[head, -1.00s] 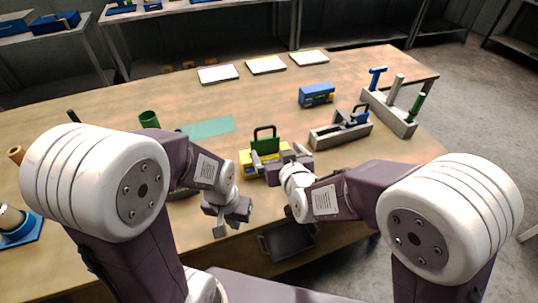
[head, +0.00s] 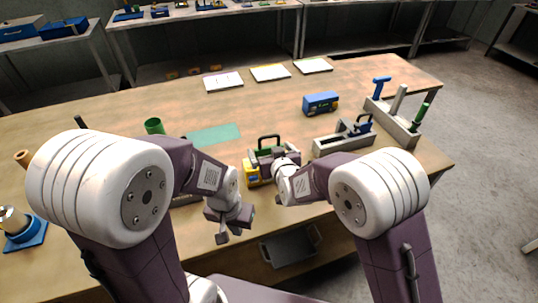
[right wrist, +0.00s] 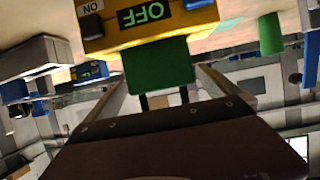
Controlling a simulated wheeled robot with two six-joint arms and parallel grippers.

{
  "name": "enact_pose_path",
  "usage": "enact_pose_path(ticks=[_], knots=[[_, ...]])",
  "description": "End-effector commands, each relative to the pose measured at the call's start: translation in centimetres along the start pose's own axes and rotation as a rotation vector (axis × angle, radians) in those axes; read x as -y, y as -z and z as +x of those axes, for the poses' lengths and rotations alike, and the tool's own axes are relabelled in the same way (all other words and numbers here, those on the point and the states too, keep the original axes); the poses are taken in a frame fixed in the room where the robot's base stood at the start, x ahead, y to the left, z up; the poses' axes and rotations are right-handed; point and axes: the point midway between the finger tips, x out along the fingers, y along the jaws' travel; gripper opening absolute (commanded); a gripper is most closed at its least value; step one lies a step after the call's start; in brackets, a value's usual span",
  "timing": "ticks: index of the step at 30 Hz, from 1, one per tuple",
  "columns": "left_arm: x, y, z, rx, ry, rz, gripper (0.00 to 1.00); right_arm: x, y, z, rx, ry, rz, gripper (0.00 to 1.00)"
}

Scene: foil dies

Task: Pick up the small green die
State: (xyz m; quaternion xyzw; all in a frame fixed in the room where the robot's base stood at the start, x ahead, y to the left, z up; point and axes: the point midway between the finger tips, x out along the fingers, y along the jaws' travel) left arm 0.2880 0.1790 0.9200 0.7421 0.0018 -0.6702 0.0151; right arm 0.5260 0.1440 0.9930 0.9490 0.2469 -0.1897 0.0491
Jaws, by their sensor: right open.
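The small green die (head: 262,152), with a black loop handle on top, sits on a yellow press base (head: 249,175) near the table's front edge. In the right wrist view the green die (right wrist: 158,65) stands against the yellow base (right wrist: 140,36) with its OFF label. My right gripper (right wrist: 162,78) is open, one finger on each side of the die and its black handle posts; contact cannot be told. In the head view my right gripper (head: 277,158) partly hides the die and base. My left gripper (head: 234,226) hangs low by the front edge, its jaw opening unclear.
A grey holder (head: 343,141) with a blue-handled tool and a grey rack (head: 392,122) with coloured handles stand to the right. A blue box (head: 320,103) is behind. A dark bin (head: 290,245) hangs below the front edge.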

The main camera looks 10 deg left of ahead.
Motion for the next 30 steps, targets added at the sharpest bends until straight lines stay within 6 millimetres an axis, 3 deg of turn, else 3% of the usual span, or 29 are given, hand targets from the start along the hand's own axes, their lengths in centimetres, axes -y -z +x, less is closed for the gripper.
enact_pose_path(ticks=[2, 11, 20, 27, 30], knots=[[0.0, 0.0, 0.0, 0.000, 0.000, 0.000, 0.00, 0.0, 0.0, 0.0, 0.000, 0.000, 0.000, 1.00], [0.0, 0.0, 0.0, 0.000, 0.000, 0.000, 0.00, 0.0, 0.0, -0.1, 0.000, 0.000, 0.000, 0.20], [0.0, 0.0, 0.0, 0.000, 0.000, 0.000, 0.00, 0.0, 0.6, -0.2, -0.004, 0.000, 0.000, 0.20], [0.0, 0.0, -0.3, 0.000, 0.000, 0.000, 0.00, 0.0, 4.1, -1.6, -0.009, 0.001, 0.001, 0.20], [0.0, 0.0, 0.3, 0.000, 0.000, 0.000, 0.00, -1.8, 4.6, -2.6, -0.007, -0.004, 0.002, 0.20]])
